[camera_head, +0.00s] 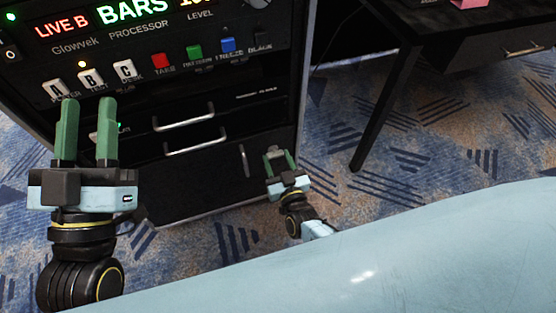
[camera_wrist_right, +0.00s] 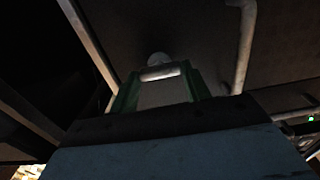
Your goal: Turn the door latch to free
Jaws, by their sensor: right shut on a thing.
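The door latch (camera_wrist_right: 160,72) shows in the right wrist view as a small pale metal bar in front of a round base on the dark door. My right gripper (camera_head: 278,158) is at the right side of the rack's lower door (camera_head: 200,182). Its two green fingers stand on either side of the latch and are shut on it. The fingers hide part of the latch in the head view. My left gripper (camera_head: 87,112) is raised at the left in front of the rack, with its fingers apart and nothing between them.
An upright door handle (camera_head: 245,160) stands left of the right gripper; it also shows in the right wrist view (camera_wrist_right: 243,50). Two drawer handles lie above the door. The panel above has several buttons. A dark desk (camera_head: 400,90) stands at the right over patterned carpet.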

